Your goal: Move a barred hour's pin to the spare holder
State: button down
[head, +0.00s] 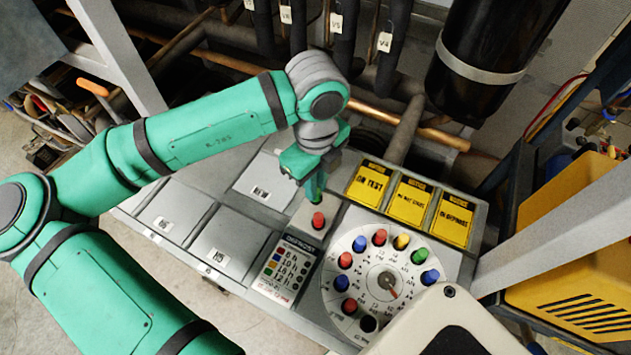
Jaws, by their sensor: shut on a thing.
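My gripper (316,193) points down and is shut on a red pin (318,220), which shows just below the fingertips. The pin is at a small pale grey block (306,219), likely the spare holder; I cannot tell whether it is seated there or held just above. To the right is a round white dial (364,270) with red, blue, yellow and green pins around its rim and a pointer (387,284) in its middle. One dark round spot (368,323) at the dial's lower edge looks like an empty hole. A colour-coded hour card (283,268) lies left of the dial.
Several yellow notice plates (411,200) stand behind the dial. Grey lidded panels (220,245) lie to the left. Copper pipe (440,135) and a black cylinder (492,60) are behind. A yellow machine (575,260) stands at the right. A pale bar crosses the right side.

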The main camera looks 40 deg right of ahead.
jog(key=c, duration=1.6)
grip_release()
notch_tip(320, 180, up, 11)
jog(key=shift+f, duration=0.1)
